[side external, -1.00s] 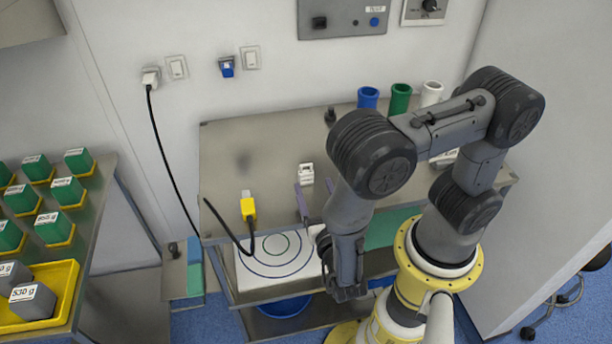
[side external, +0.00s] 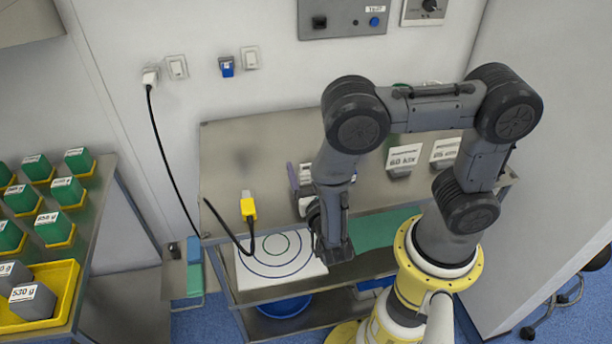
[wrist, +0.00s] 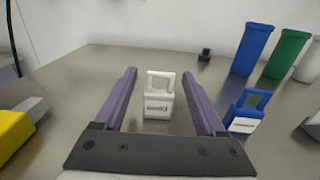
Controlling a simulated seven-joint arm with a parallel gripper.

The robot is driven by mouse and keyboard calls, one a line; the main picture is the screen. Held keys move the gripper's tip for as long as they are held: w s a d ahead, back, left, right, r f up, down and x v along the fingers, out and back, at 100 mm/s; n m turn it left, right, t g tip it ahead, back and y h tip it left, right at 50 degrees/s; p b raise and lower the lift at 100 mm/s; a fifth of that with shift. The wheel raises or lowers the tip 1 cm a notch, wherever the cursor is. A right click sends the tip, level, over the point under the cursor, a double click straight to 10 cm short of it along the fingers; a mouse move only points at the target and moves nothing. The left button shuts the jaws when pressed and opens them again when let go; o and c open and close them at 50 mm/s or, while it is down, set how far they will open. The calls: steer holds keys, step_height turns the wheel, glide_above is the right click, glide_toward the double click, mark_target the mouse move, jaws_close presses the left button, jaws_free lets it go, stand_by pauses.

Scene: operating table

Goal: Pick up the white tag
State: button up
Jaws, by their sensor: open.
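The white tag (wrist: 158,103) stands upright on the metal table in the wrist view, a small block with a square loop on top and a dark-printed label. It lies ahead of my gripper (wrist: 160,76), between the lines of the two purple fingers. The fingers are open with nothing held, and a gap shows on each side of the tag. In the side view the white tag (side external: 305,171) is partly covered by my wrist and gripper, beside a purple finger. Whether the fingertips reach past the tag is hard to tell.
A blue tag (wrist: 247,112) stands just right of the right finger. Blue (wrist: 252,50) and green (wrist: 288,54) cylinders and a white one stand behind it. A yellow plug (side external: 248,208) with a black cable is at left. Clear table lies behind the white tag.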

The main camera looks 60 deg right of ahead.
jaws_close()
stand_by(0.3)
step_height(320, 180, up, 10)
steer(key=shift+r, duration=0.1)
stand_by(0.6)
